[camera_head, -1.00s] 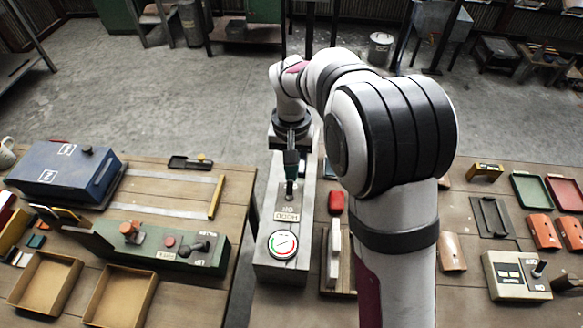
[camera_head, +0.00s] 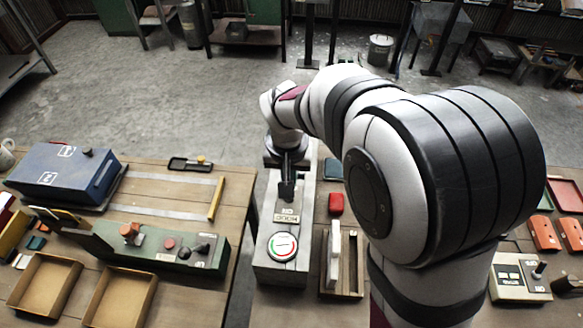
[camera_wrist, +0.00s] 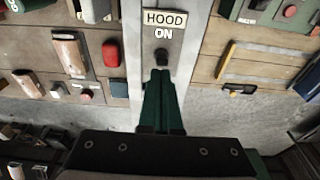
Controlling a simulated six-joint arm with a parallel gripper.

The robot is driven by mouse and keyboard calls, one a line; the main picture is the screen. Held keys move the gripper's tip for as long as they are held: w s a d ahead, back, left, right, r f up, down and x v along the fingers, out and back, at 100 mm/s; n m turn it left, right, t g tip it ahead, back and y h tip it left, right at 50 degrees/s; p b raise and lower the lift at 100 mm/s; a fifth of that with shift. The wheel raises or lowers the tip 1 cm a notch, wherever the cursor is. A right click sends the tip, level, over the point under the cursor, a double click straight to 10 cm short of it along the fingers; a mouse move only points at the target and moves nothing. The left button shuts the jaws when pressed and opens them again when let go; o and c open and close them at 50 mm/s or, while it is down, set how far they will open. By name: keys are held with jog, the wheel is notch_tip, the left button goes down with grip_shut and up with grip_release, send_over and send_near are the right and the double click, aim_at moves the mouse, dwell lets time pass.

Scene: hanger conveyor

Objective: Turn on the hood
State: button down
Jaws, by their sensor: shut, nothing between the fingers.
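The hood control is a narrow grey box (camera_head: 265,262) with a HOOD label (camera_head: 287,218) and a round red-and-green dial (camera_head: 282,246). In the wrist view, the HOOD label (camera_wrist: 165,18) has the word ON under it, and a small dark switch (camera_wrist: 162,56) sits below that word. My gripper (camera_wrist: 161,73) is shut and empty, its green fingertips just short of the switch in that picture; I cannot tell whether they touch it. In the head view, my gripper (camera_head: 287,194) is over the box by the label and largely covers the switch.
A table at left holds a blue box (camera_head: 65,172), a green control panel (camera_head: 185,252) and open trays (camera_head: 45,282). Right of the hood box are a red block (camera_head: 336,204) and a wooden holder (camera_head: 352,268). My arm hides part of the right table.

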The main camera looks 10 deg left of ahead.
jog(key=shift+r, duration=0.1)
jog(key=shift+r, duration=0.7)
jog(key=s+r, duration=0.7)
jog(key=shift+r, duration=0.1)
